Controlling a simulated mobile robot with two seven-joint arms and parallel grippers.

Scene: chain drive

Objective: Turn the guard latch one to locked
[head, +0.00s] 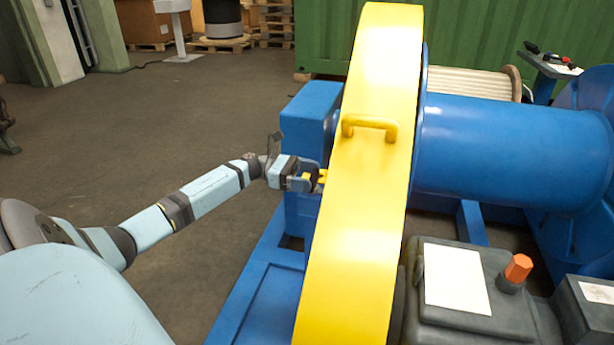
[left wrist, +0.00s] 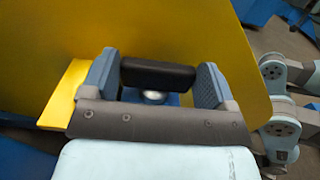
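The guard latch (left wrist: 158,73) shows in the left wrist view as a short black bar with a silver round part (left wrist: 153,97) below it, in front of the yellow guard (left wrist: 190,25). My left gripper (left wrist: 157,80) has one finger at each end of the black bar; both fingers appear to touch it, with no clear gap. In the head view my left gripper (head: 318,178) is at the left edge of the tall yellow guard (head: 350,230), and its fingers hide most of the latch. The latch's markings cannot be made out.
A yellow handle (head: 370,127) stands out from the guard's face. A blue drum (head: 510,145) lies right of the guard. A dark box with an orange knob (head: 517,268) stands at the front right. The floor (head: 160,125) to the left is clear.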

